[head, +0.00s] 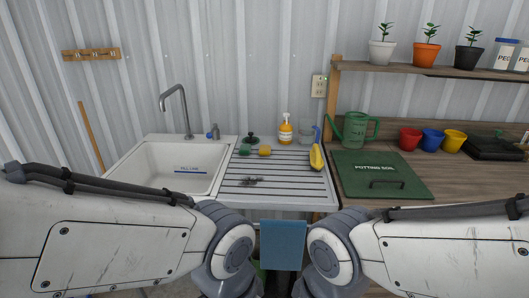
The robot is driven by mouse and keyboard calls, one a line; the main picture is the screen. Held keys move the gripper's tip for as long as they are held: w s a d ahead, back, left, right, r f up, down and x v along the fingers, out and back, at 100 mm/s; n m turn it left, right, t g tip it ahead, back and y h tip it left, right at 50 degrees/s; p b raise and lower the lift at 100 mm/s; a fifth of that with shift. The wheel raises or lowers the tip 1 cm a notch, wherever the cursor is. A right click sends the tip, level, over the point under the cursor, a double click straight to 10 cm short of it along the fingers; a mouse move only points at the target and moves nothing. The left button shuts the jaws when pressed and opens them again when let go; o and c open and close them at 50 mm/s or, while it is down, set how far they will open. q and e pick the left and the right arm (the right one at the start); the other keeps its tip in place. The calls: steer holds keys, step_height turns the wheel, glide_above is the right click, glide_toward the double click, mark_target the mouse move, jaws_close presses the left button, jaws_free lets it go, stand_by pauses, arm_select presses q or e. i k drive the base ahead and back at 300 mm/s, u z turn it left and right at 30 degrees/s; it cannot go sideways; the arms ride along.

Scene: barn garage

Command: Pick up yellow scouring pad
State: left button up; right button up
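A yellow, elongated object (317,158) sits at the right end of the ribbed draining board (285,188), close to a blue upright item (317,134). A smaller yellow piece (265,150) shows at the end of a green item (245,149) near the basin. I cannot tell for sure which of these is the scouring pad. Both of my arms cross the bottom of the head view. Neither of my grippers is in view.
A white basin (150,180) with a tap (186,112) is on the left. A soap bottle (286,132) and a clear cup (306,130) stand behind the board. A blue towel (283,245) hangs in front.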

mark_target(264, 150)
steer(key=u, duration=0.35)
steer(key=i, duration=0.4)
steer(key=u, duration=0.65)
steer(key=i, duration=1.45)
steer(key=z, duration=0.5)
